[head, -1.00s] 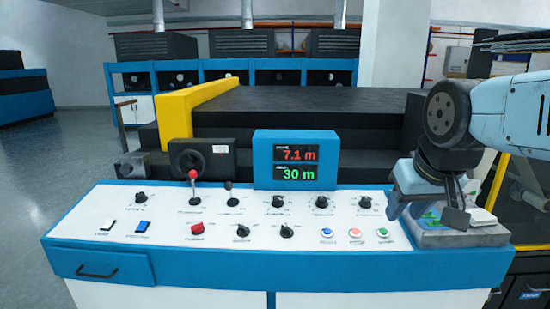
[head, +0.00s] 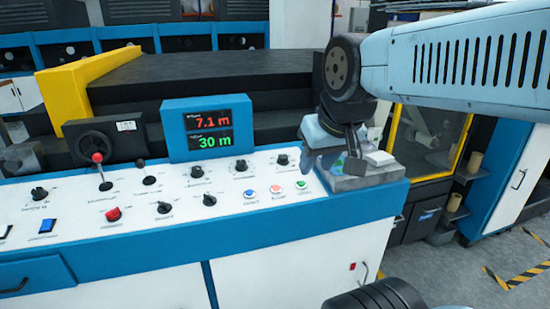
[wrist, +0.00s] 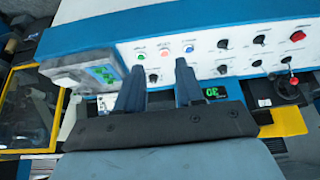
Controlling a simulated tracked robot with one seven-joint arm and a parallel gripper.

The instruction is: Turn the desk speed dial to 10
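The control desk (head: 120,225) carries several black dials in two rows. Their labels are too small to read, so I cannot tell which is the speed dial. In the head view, the far row includes dials at the left (head: 197,171), middle (head: 241,165) and right (head: 282,159); the near row has two (head: 164,207) (head: 209,199). My gripper (head: 332,165) is above the desk's right end, beside the rightmost dial. In the wrist view my gripper (wrist: 159,66) is open and empty, with that dial (wrist: 153,78) showing between its fingers.
A display (head: 210,127) reads 7.1 m in red and 30 m in green. Blue, red and green buttons (head: 276,189) lie near the front right. A lever (head: 102,175) and red knob (head: 113,214) stand further left. A grey box (head: 372,182) sits at the desk's right end.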

